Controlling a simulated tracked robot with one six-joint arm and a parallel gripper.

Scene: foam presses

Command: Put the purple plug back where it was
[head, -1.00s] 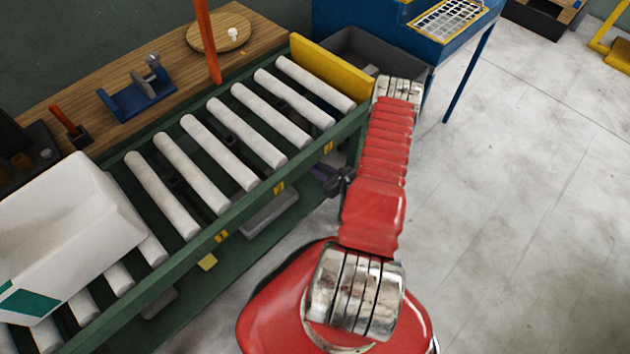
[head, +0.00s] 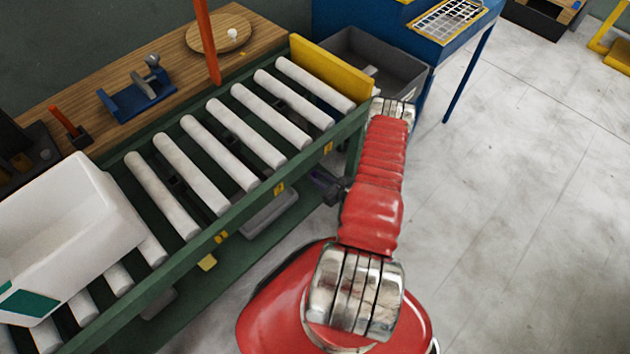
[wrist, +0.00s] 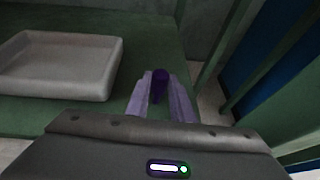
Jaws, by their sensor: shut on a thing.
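The purple plug (wrist: 160,84) is held upright between the two fingers of my gripper (wrist: 162,95) in the wrist view. My gripper is shut on it, over the green lower shelf (wrist: 145,27) of the roller stand. How far the plug is above the shelf I cannot tell. In the head view my gripper (head: 325,182) shows small and dark beside the stand's green side rail, left of my red arm; the plug is too small to make out there.
A pale shallow tray (wrist: 60,65) lies on the shelf left of my gripper. Green stand legs (wrist: 232,55) rise close on the right. Above are white rollers (head: 245,137) with a white bin (head: 70,235). Open floor (head: 530,200) lies to the right.

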